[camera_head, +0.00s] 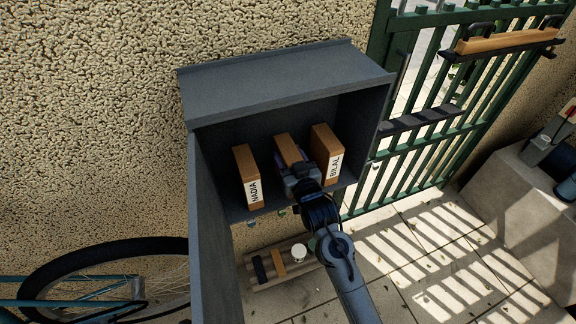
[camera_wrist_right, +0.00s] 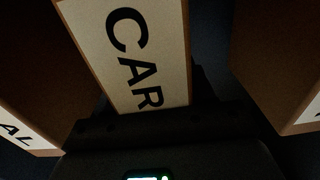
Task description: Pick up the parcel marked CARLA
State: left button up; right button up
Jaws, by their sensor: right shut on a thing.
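The parcel marked CARLA is the brown middle parcel (camera_head: 285,147) standing in the open grey box on the wall. In the right wrist view its white label (camera_wrist_right: 130,45) reads "CAR"; the rest is hidden by my gripper. My right gripper (camera_head: 298,170) reaches into the box from the front and is shut on this parcel near its front end. In the head view the gripper covers the label. I cannot tell whether the parcel touches the box floor. My left gripper is not in view.
The NADIA parcel (camera_head: 246,175) stands to the left and the BILAL parcel (camera_head: 327,155) close on the right. The box's door (camera_head: 209,235) hangs open at left. A green barred gate (camera_head: 425,130) is at right, a bicycle wheel (camera_head: 60,260) at lower left.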

jog(key=shift+c, duration=0.9)
jog(key=shift+r, duration=0.15)
